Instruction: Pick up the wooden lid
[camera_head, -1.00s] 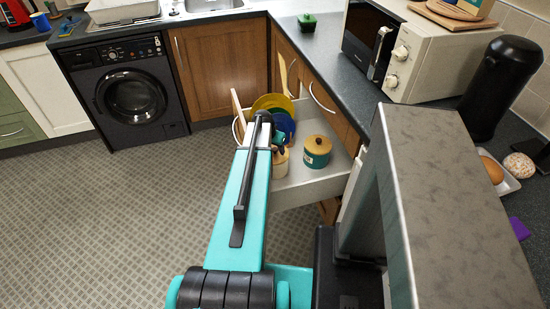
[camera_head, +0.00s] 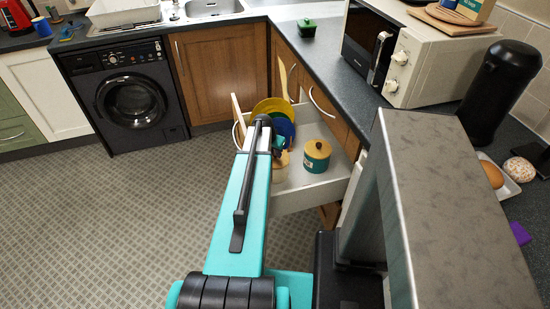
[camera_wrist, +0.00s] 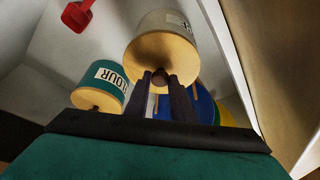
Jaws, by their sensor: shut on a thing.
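A cream canister (camera_wrist: 165,25) with a round wooden lid (camera_wrist: 186,61) is in the open drawer. My gripper (camera_wrist: 161,80) is shut on the knob of this lid in the wrist view. The lid appears seated on the canister, with no clear gap. In the head view my arm hides much of the cream canister (camera_head: 282,169) and its lid. A teal canister (camera_head: 316,162) with its own wooden lid (camera_head: 318,148) stands to the right; it also shows in the wrist view (camera_wrist: 103,82), labelled as flour.
The pale drawer (camera_head: 310,196) stands open below the counter (camera_head: 330,62). A yellow plate (camera_head: 275,106) and a blue plate (camera_head: 283,127) stand behind the canisters. A red object (camera_wrist: 76,16) shows at the wrist view's upper left. The floor at left is clear.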

